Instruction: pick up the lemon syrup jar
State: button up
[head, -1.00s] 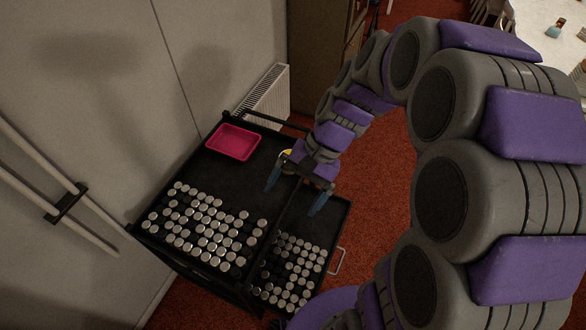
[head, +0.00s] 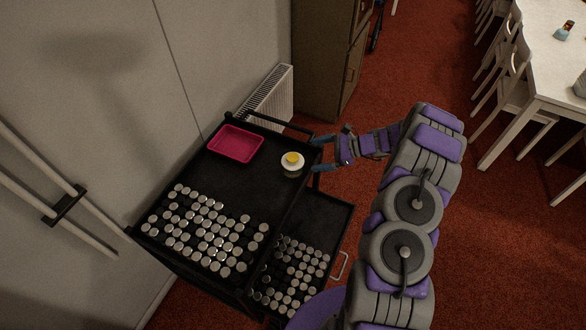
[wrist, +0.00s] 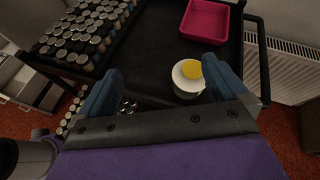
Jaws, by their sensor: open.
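A jar with a white lid and a yellow disc on top, which looks like the lemon syrup jar (head: 292,168), stands upright on the black cart's top near its right edge. It also shows in the wrist view (wrist: 184,85), close to the right finger, which overlaps its edge there. My gripper (head: 322,154) is open and empty, just right of the jar, with its fingers pointing left toward it. In the wrist view my gripper (wrist: 162,74) has its two blue fingers wide apart. Whether a finger touches the jar I cannot tell.
The black cart top (head: 233,183) has bare room around the jar. A pink tray (head: 236,144) stands at its back left. Several silver-lidded jars (head: 205,228) fill the front, and more sit in the open lower drawer (head: 322,214). A radiator (head: 268,96) stands behind.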

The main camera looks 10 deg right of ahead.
jog(key=d+f+m+t, duration=0.3)
jog(key=d+f+m, duration=0.1)
jog(key=d+f, duration=0.5)
jog(key=b, duration=0.3)
send_near(297, 165)
jog(key=shift+m+h, duration=0.3)
jog(key=shift+h, duration=0.1)
jog(key=w+a+f, duration=0.1)
jog(key=w+f, duration=0.1)
jog(key=w+a+f, duration=0.2)
jog(key=shift+f, duration=0.1)
jog(key=shift+b+x, duration=0.55)
jog(key=shift+x, duration=2.35)
jog(key=shift+s+a, duration=0.15)
jog(key=c, duration=1)
jog(key=shift+r, duration=0.25)
